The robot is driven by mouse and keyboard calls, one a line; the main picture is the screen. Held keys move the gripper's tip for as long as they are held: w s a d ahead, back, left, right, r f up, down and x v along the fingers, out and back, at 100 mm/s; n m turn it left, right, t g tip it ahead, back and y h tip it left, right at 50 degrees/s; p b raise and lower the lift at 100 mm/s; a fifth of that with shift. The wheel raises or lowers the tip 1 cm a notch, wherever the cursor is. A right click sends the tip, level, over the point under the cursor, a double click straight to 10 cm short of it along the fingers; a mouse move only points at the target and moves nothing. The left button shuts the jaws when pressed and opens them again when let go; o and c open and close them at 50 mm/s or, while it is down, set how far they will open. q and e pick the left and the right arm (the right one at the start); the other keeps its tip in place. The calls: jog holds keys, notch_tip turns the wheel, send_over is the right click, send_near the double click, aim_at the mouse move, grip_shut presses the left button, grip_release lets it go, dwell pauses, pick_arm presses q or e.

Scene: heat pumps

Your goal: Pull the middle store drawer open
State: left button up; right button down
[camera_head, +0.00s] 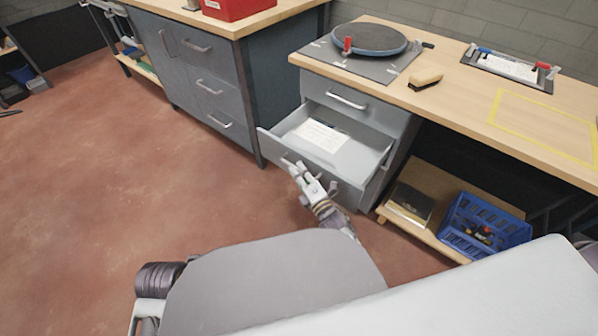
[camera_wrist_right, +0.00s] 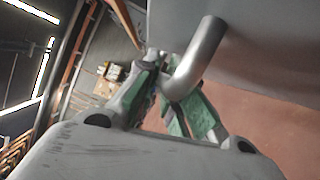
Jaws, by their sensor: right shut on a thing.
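The middle store drawer (camera_head: 340,150) of the grey unit under the right-hand bench stands pulled out, with a white sheet of paper (camera_head: 318,136) lying inside. My right gripper (camera_head: 299,171) is at the drawer's front, shut on its handle. In the right wrist view the silver bar handle (camera_wrist_right: 203,55) runs down between the green-padded fingers of my right gripper (camera_wrist_right: 178,100). The drawer above, with its own handle (camera_head: 347,100), is closed. My left gripper does not show in the head view.
A turntable (camera_head: 369,39) and a stapler-like tan tool (camera_head: 426,79) are on the bench (camera_head: 465,95). A blue crate (camera_head: 485,225) sits on a low shelf right of the drawers. A second grey cabinet (camera_head: 200,75) stands to the left. The red floor (camera_head: 110,150) in front is clear.

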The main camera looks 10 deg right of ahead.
jog(key=c, duration=1.5)
grip_release()
jog(key=shift+v, duration=6)
jog(key=shift+f, duration=0.1)
